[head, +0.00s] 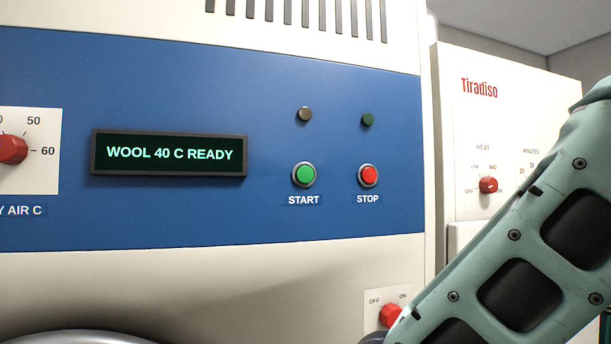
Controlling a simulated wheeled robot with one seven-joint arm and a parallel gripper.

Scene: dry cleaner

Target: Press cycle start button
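The green START button (304,174) sits on the blue control panel (280,108) of a large cream machine, with a metal ring around it and its label below. The red STOP button (368,175) is just to its right. The display (170,153) to the left reads "WOOL 40 C READY". A dark, unlit lamp (304,114) is above START, and another (368,119) is above STOP. A pale green arm link of mine crosses the lower right. My gripper is not in view, and nothing covers the START button.
A red dial (13,149) at the left edge points near 60. A red OFF/ON knob (390,314) is low on the machine, beside my arm link. A second white machine (500,120) marked "Tiradiso" stands at the right, with a red heat knob (488,185).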

